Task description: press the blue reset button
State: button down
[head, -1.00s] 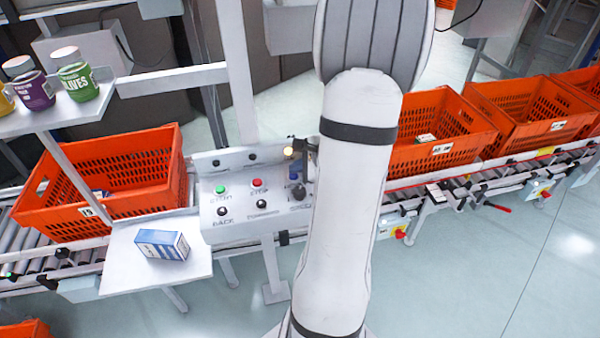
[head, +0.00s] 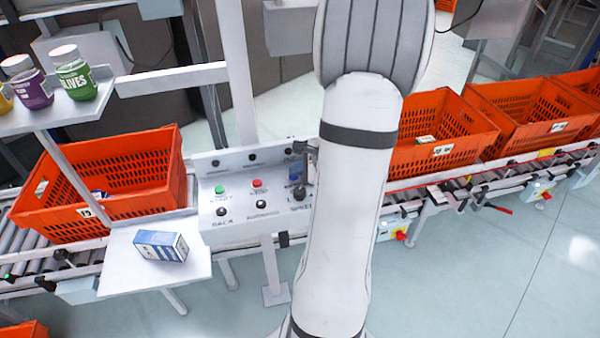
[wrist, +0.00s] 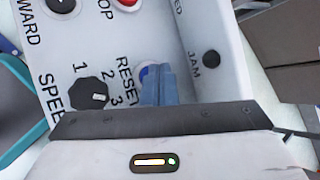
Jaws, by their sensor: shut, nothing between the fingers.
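The blue reset button (wrist: 144,73) sits on the sloped face of the white control panel (head: 238,222), beside the RESET lettering. In the wrist view only its left part shows, because the bluish fingers of my gripper (wrist: 160,72) cover the rest. The fingers are together, with nothing held between them. Their tips are at the button; I cannot tell if they touch it or press it in. In the head view a small blue patch shows at the panel's right end, partly hidden by my gripper and arm.
The black speed knob (wrist: 88,93) lies close to the fingers. The green start button (head: 219,190) and red stop button (head: 257,184) are farther left. Orange totes (head: 110,170) stand on the conveyor on both sides. A blue box (head: 161,245) lies on a white shelf at front left.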

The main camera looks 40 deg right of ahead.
aim_at(297, 178)
dwell(0.5)
jog(key=shift+r+p, duration=0.45)
jog(key=shift+r, duration=0.35)
jog(key=shift+r, duration=0.1)
notch_tip(297, 178, up, 5)
jog(key=p, duration=0.3)
dwell(0.6)
